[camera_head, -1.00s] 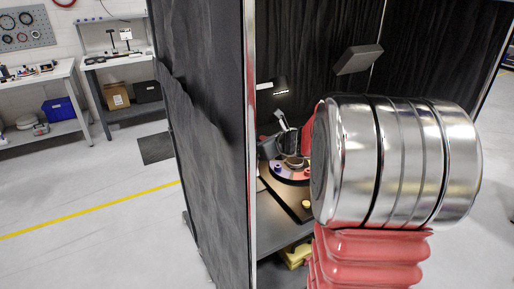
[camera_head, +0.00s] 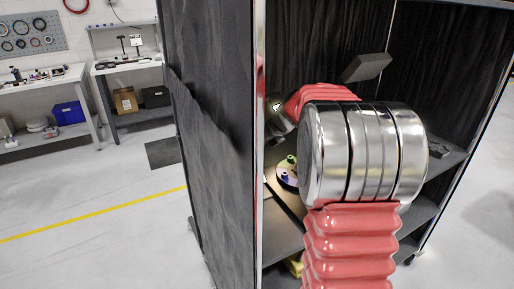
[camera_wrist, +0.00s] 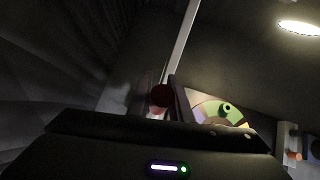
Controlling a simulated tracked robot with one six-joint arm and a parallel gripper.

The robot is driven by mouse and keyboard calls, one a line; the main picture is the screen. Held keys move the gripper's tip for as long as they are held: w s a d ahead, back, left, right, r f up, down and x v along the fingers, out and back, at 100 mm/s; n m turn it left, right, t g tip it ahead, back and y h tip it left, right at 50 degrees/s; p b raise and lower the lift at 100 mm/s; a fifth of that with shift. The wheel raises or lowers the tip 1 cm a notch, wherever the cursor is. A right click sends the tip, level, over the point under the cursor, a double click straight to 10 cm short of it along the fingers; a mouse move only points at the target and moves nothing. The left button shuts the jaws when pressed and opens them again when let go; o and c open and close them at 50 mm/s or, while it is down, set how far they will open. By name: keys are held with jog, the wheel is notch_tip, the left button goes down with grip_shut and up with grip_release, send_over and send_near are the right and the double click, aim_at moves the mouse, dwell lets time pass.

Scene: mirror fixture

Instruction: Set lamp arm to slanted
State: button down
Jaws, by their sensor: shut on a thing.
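In the wrist view my gripper (camera_wrist: 160,102) is shut on a dark red round knob (camera_wrist: 160,94) between its two dark fingers. A pale straight rod (camera_wrist: 182,42) slants up and right from beside the knob. I cannot tell whether this rod is the lamp arm. A bright oval light (camera_wrist: 299,27) glows at the top right, apart from the gripper. In the head view my own red and silver arm hides the gripper, the knob and most of the fixture.
A round plate with coloured sectors (camera_wrist: 222,111) lies right of the gripper; part of it shows in the head view (camera_head: 287,172). A black curtained partition (camera_head: 212,130) stands close left of my arm. A dark grey block (camera_head: 367,66) hangs above. Open floor lies further left.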

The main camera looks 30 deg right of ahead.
jog(key=shift+w+d+f+g, duration=0.1)
jog(key=shift+w+f+g, duration=0.05)
jog(key=shift+w+g, duration=0.3)
jog(key=shift+w+d+f+g, duration=0.1)
jog(key=shift+w+f+g, duration=0.05)
jog(key=shift+w+g, duration=0.25)
jog(key=c, duration=1.6)
grip_release()
jog(key=shift+a, duration=0.1)
jog(key=v, duration=1.3)
jog(key=shift+s+r, duration=0.15)
jog(key=shift+r, duration=0.05)
jog(key=shift+s, duration=0.15)
